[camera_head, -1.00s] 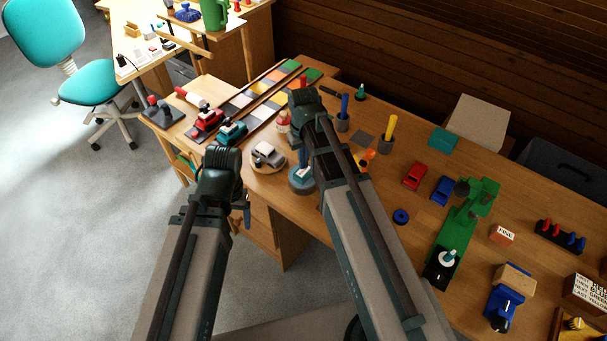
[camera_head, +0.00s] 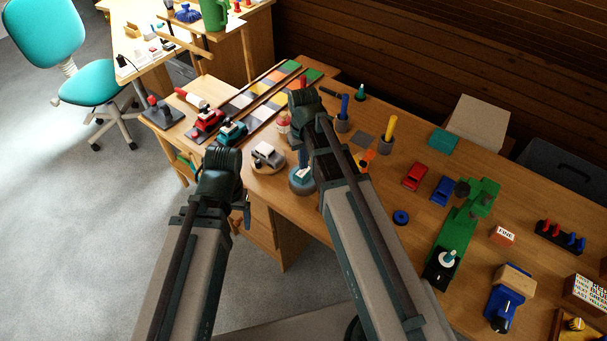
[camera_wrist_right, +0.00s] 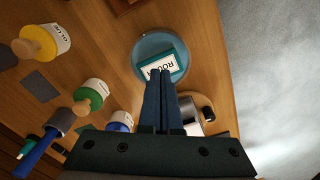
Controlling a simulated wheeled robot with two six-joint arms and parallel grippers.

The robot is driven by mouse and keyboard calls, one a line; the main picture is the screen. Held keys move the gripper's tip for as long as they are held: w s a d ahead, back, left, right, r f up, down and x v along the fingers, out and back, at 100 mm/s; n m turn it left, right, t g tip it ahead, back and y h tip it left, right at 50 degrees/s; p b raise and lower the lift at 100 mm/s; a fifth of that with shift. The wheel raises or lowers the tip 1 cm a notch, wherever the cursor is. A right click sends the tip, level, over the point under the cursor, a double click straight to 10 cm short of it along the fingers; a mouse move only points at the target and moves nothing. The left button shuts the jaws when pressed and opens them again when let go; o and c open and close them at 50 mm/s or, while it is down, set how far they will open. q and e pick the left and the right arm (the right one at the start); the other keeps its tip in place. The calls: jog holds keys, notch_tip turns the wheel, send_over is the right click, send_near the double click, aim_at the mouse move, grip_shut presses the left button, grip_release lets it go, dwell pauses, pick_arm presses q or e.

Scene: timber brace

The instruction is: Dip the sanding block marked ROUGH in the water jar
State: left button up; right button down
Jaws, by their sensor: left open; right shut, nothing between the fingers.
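The sanding block marked ROUGH (camera_wrist_right: 163,66) is teal with a white label. It lies within the rim of the round blue-grey water jar (camera_wrist_right: 140,47) in the right wrist view. In the head view the block (camera_head: 303,173) shows inside the jar (camera_head: 301,187) near the bench's front edge. My right gripper (camera_wrist_right: 162,76) is shut and empty, its fingertips over the label's edge; I cannot tell whether they touch. My left gripper (camera_head: 241,215) is open and empty, beyond the bench's front edge, left of the jar.
A grey sander-like object on a round wooden base (camera_head: 267,157) stands close left of the jar. Glue bottles (camera_wrist_right: 40,42) (camera_wrist_right: 92,96) stand on the other side. A block marked FINE (camera_head: 503,234) lies far right. A green machine (camera_head: 462,225) stands mid-bench.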

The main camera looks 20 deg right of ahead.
aim_at(303, 172)
pick_arm(q)
jog(key=shift+f+b, duration=0.8)
pick_arm(e)
jog(key=shift+f, duration=0.8)
pick_arm(q)
jog(key=shift+r, duration=0.1)
pick_arm(e)
jog(key=shift+r, duration=0.1)
pick_arm(q)
notch_tip(303, 172, up, 7)
jog(key=p, duration=0.7)
pick_arm(e)
notch_tip(303, 172, up, 7)
jog(key=shift+f, duration=0.1)
